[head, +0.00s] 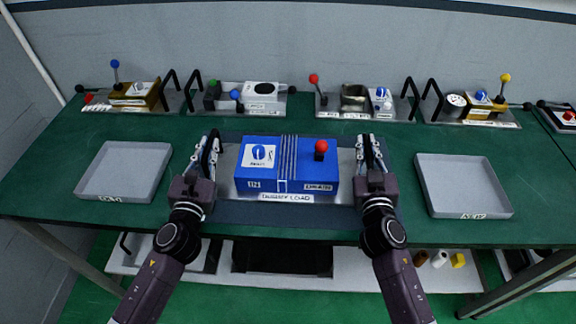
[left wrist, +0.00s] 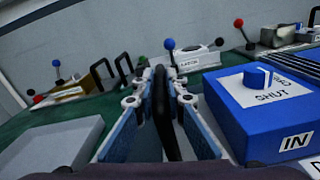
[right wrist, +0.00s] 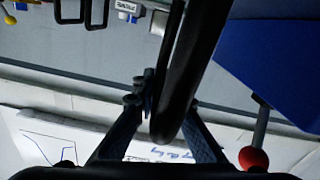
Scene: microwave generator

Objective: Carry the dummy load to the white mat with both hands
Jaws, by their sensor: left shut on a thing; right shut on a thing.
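The dummy load (head: 262,174) is a blue box on a metal base plate, with a red-knobbed lever, a blue dial and a "DUMMY LOAD" label. It is at the middle of the bench in the head view. My left gripper (head: 210,147) is shut on the black handle at its left end; the handle (left wrist: 163,110) stands between the fingers in the left wrist view. My right gripper (head: 369,148) is shut on the handle at its right end, also between the fingers in the right wrist view (right wrist: 165,120). I cannot make out a white mat.
A dark slate mat (head: 290,215) lies beneath the load; whether they touch is unclear. Grey trays stand left (head: 125,168) and right (head: 462,185) on the green bench (head: 50,185). Several handled units line the back, including one with a red knob (head: 314,78).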

